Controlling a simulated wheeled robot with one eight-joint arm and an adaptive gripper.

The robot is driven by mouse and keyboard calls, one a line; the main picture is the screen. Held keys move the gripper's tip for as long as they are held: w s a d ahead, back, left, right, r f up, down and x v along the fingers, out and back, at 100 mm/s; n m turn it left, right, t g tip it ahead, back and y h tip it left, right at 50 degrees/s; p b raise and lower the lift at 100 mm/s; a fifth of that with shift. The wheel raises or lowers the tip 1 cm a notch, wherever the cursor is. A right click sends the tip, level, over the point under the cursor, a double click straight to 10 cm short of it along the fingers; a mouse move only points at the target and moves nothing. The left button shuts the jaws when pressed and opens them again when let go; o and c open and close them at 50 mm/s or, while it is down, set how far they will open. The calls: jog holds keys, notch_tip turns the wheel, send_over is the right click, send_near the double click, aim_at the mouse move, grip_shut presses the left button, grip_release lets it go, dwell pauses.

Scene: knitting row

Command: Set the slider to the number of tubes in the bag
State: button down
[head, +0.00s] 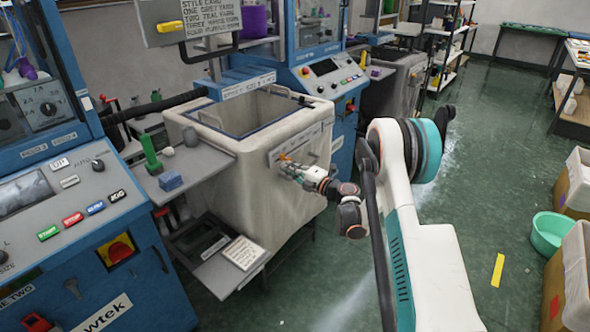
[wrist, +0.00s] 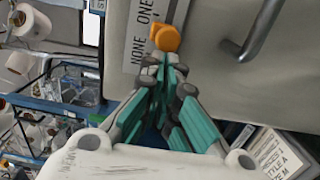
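An orange slider knob (wrist: 166,38) sits on a pale label plate (wrist: 138,48) in the wrist view. The words NONE and ONE show beside it. The knob is nearest the NONE end; the rest of the scale is out of that view. In the head view the plate (head: 312,137) is on the front of a large off-white bin. My gripper (wrist: 166,70) has its teal fingers converging to a shut tip right at the knob. Whether the knob is pinched or only touched cannot be told. No bag of tubes can be made out clearly.
The off-white bin (head: 240,185) stands between blue machines. A grey shelf (head: 182,168) with a green spool and blue block juts out on its left. A metal handle (wrist: 262,30) is close right of the knob. A green tub (head: 550,232) stands on the floor at right.

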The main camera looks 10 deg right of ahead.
jog(key=shift+w+a+r+y, duration=0.2)
jog(key=shift+a+y, duration=0.05)
jog(key=shift+a, duration=0.4)
jog(key=shift+w+a+r+y, duration=0.15)
jog(key=shift+a+r+y, duration=0.1)
jog(key=shift+a, duration=0.35)
jog(key=shift+n, duration=0.3)
jog(key=shift+w+d, duration=1.1)
jog(key=shift+d, duration=0.35)
jog(key=shift+w+d, duration=1.15)
jog(key=shift+d, duration=0.25)
jog(key=shift+w+d, duration=1.1)
jog(key=shift+d, duration=0.35)
jog(key=shift+s+a, duration=0.4)
jog(key=shift+a, duration=0.05)
jog(key=v, duration=0.6)
jog(key=shift+s+f+g, duration=0.3)
jog(key=shift+s, duration=0.3)
